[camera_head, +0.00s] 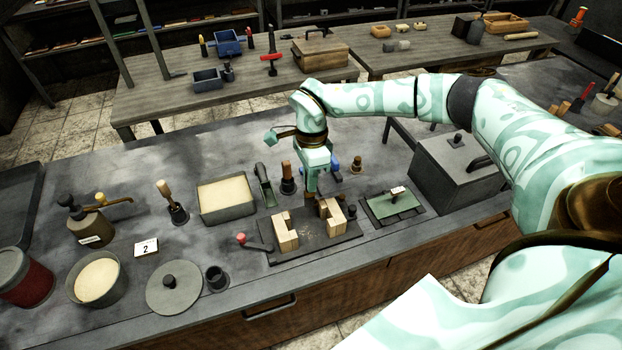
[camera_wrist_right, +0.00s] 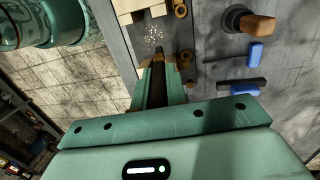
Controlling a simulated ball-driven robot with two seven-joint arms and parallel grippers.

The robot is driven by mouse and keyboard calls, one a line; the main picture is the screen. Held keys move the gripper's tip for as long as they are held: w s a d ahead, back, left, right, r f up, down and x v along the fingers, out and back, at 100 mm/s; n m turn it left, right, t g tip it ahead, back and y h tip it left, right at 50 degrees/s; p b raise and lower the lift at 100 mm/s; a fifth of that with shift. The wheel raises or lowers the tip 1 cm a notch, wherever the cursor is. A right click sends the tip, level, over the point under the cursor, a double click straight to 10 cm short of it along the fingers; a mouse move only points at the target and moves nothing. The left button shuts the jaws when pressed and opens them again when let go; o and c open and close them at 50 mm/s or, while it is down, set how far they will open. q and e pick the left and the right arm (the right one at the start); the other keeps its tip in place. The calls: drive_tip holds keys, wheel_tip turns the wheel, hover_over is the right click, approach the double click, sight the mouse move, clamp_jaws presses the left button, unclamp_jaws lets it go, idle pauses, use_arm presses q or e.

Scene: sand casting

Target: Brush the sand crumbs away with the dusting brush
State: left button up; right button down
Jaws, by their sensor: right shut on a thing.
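My right gripper (camera_head: 311,190) reaches down over the dark plate (camera_head: 345,238) between two pale wooden block pieces, the left one (camera_head: 286,236) and the right one (camera_head: 331,214). It is shut on a dark, narrow thing, apparently the dusting brush (camera_wrist_right: 157,88), mostly hidden by the fingers and hand. In the right wrist view my right gripper (camera_wrist_right: 165,68) points at the plate. Pale sand crumbs (camera_wrist_right: 155,35) lie scattered on the plate just beyond the fingertips, beside the wooden pieces (camera_wrist_right: 135,8). I cannot tell whether the bristles touch the plate. My left gripper is out of view.
A sand-filled tray (camera_head: 226,212), a trowel-like tool (camera_head: 265,185) and a dark upright tool (camera_head: 288,180) stand behind the plate. A red-knobbed lever (camera_head: 242,239) is at its left. A green board (camera_head: 391,205) and a grey lidded box (camera_head: 458,168) lie to the right.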

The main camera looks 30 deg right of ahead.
drive_tip(key=shift+f, duration=0.25)
wheel_tip(320, 180, down, 7)
drive_tip(key=a+t+h+b, duration=0.1)
drive_tip(key=a, duration=0.1)
drive_tip(key=shift+a+r, duration=0.2)
drive_tip(key=shift+a, duration=0.2)
drive_tip(key=shift+s+f+b, duration=0.1)
drive_tip(key=shift+f+b, duration=0.35)
drive_tip(key=shift+f, duration=0.15)
idle(0.9)
drive_tip(key=shift+s+r+p, duration=0.15)
drive_tip(key=shift+s+p, duration=0.3)
drive_tip(key=shift+p, duration=0.2)
drive_tip(key=shift+s+a+p, duration=0.25)
drive_tip(key=shift+s+p, duration=0.7)
drive_tip(key=shift+p, duration=0.1)
drive_tip(key=shift+s+a+p, duration=0.25)
drive_tip(key=shift+s+p, duration=0.65)
drive_tip(key=shift+p, duration=0.15)
drive_tip(key=shift+s, duration=0.1)
drive_tip(key=shift+w+d+b, duration=0.2)
drive_tip(key=shift+w+b, duration=0.15)
drive_tip(key=shift+w, duration=0.45)
drive_tip(key=shift+w+d+b, duration=0.15)
drive_tip(key=shift+w+b, duration=0.25)
drive_tip(key=shift+w, duration=0.4)
drive_tip(key=shift+w+d+b, duration=0.2)
drive_tip(key=shift+w+b, duration=0.15)
drive_tip(key=shift+w, duration=0.45)
